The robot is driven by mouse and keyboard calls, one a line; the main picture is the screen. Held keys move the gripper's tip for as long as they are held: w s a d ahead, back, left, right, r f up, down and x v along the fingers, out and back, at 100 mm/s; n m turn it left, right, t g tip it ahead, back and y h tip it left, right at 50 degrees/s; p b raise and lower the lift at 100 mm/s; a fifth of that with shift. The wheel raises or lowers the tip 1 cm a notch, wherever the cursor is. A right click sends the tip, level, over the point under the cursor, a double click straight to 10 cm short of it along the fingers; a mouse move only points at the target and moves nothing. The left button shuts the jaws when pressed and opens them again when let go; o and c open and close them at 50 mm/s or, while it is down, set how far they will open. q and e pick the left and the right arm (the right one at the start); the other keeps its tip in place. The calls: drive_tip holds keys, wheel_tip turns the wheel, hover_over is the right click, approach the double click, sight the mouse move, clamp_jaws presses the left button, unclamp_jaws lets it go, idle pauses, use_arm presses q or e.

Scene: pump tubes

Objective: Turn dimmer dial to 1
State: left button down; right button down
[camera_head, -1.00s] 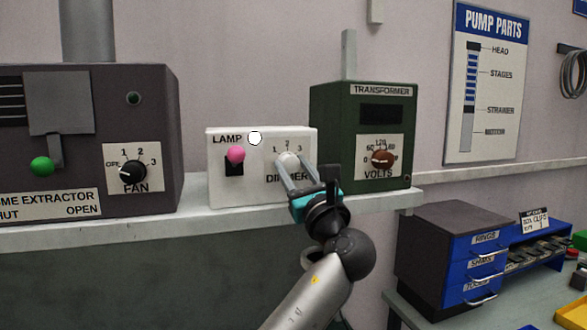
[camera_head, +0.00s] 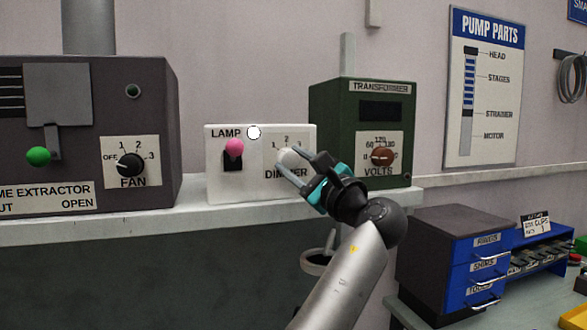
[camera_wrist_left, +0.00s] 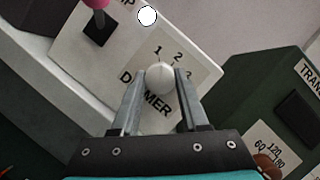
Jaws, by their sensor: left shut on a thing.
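The dimmer dial (camera_head: 290,157) is a white round knob on the front of the white lamp box (camera_head: 222,188). The numbers 1, 2 and 3 are printed around it; they show best in the left wrist view, where the dial (camera_wrist_left: 159,78) sits between the fingers. My left gripper (camera_head: 294,161) is shut on the dial, one finger on each side, tilted with its wrist to the lower right. The left gripper (camera_wrist_left: 160,92) covers part of the DIMMER label. I cannot make out the dial's pointer mark. My right gripper is not in view.
A pink-knobbed lamp switch (camera_head: 234,148) is left of the dial. The green transformer (camera_head: 332,115) stands close on the right, near my wrist. The dark fume extractor (camera_head: 70,110) with a fan dial (camera_head: 130,164) is at the left. All stand on a shelf (camera_head: 120,224).

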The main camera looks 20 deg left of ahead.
use_arm(q)
drive_tip(key=shift+n+g, duration=0.7)
drive_tip(key=shift+n, duration=0.6)
drive_tip(key=shift+c, duration=2.1)
unclamp_jaws()
drive_tip(key=shift+d, duration=0.1)
drive_tip(key=b+v, duration=0.4)
drive_tip(key=v, duration=1.1)
